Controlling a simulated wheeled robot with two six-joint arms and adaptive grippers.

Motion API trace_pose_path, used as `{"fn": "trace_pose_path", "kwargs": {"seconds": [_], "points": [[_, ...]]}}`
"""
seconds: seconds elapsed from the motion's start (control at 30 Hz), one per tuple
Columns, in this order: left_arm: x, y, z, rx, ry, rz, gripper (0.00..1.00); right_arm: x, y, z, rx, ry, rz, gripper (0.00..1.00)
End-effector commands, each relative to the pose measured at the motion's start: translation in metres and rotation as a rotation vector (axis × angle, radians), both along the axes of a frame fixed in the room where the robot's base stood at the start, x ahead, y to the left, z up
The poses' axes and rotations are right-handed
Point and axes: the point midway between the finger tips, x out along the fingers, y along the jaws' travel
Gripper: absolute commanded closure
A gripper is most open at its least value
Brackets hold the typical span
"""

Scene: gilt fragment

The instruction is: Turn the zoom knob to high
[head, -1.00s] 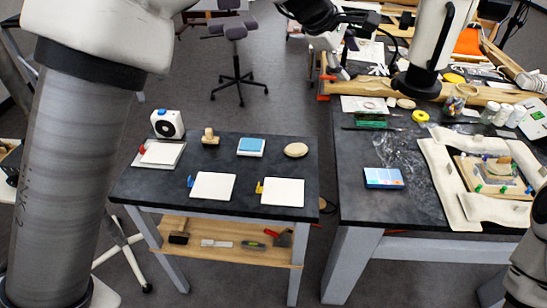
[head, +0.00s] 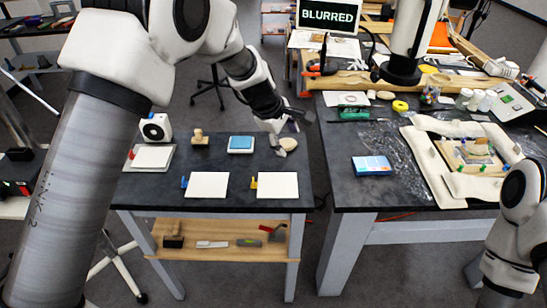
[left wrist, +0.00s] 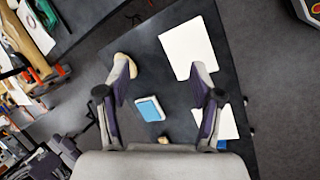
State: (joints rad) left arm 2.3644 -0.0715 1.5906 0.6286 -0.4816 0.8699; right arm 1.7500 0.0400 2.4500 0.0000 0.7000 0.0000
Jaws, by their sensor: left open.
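A white upright column with a black lower end (head: 403,68), which looks like the microscope, stands at the back of the right-hand table. I cannot make out a zoom knob on it. A screen (head: 328,15) behind reads "BLURRED". My left gripper (head: 284,138) is open and empty above the back right part of the small table, beside the round tan pad, well to the left of the column. In the left wrist view its spread fingers (left wrist: 162,66) frame the small table's top from above, with nothing between them. My right gripper is out of view.
The small dark table (head: 150,196) holds white cards, a blue-topped block (head: 241,144), a wooden stamp (head: 198,137) and a white device (head: 155,127). The right-hand table holds a blue box (head: 372,166), jars and a padded frame (head: 432,170). A floor gap separates the tables.

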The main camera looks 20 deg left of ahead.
Motion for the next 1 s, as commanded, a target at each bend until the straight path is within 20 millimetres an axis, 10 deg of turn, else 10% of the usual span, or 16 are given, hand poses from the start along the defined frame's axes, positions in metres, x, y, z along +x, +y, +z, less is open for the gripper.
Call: {"fn": "trace_pose_path", "kwargs": {"seconds": [0.3,0.8,1.0], "points": [[-0.018,0.010,-0.041,0.041,0.047,-0.024,0.35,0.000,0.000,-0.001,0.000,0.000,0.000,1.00],[-0.019,0.011,-0.045,0.043,0.052,-0.024,0.35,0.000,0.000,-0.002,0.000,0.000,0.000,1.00],[-0.057,0.016,-0.125,0.034,0.200,-0.017,0.35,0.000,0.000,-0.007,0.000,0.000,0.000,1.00]]}}
